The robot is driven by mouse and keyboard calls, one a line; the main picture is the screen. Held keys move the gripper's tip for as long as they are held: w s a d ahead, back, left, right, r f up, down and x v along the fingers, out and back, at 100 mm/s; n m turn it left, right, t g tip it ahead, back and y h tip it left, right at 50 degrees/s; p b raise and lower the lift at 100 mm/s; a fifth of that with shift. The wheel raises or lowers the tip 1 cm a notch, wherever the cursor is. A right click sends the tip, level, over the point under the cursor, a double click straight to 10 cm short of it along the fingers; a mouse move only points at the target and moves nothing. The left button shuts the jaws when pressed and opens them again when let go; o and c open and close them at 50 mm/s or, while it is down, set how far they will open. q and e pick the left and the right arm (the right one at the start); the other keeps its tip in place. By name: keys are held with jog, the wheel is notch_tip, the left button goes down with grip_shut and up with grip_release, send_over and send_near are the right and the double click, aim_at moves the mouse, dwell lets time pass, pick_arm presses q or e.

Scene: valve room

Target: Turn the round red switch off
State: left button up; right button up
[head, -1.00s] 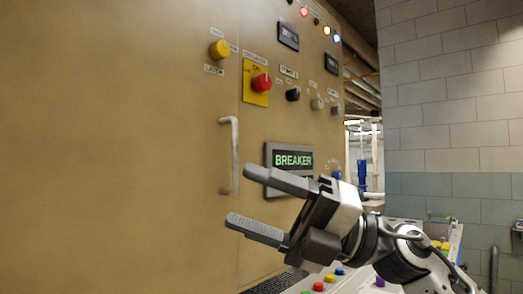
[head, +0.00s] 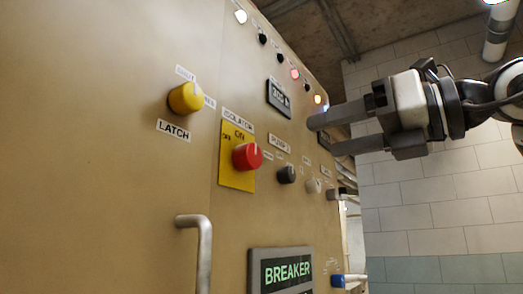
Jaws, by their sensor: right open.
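The round red switch (head: 247,156) sits on a yellow plate (head: 236,177) on the tan cabinet front, under a label reading ISOLATOR. The plate reads OFF at its upper left and ON at its top. A pale mark on the knob is near its upper right edge. My right gripper (head: 318,136) is open and empty, up and to the right of the red switch and apart from it. Its two fingers point left. My left gripper is not in view.
A yellow LATCH knob (head: 186,98) is to the upper left. A black knob (head: 287,174) and a grey knob (head: 313,186) are right of the switch. A metal handle (head: 203,250) and a BREAKER display (head: 281,272) are below. Indicator lamps line the top.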

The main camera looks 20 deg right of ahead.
aim_at(256, 155)
jog(key=p+x, duration=0.2)
jog(key=x, duration=1)
jog(key=shift+w, duration=0.1)
jog(key=shift+w+a, duration=0.1)
jog(key=shift+a, duration=0.05)
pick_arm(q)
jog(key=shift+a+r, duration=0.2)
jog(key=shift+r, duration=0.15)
pick_arm(e)
jog(key=c, duration=1)
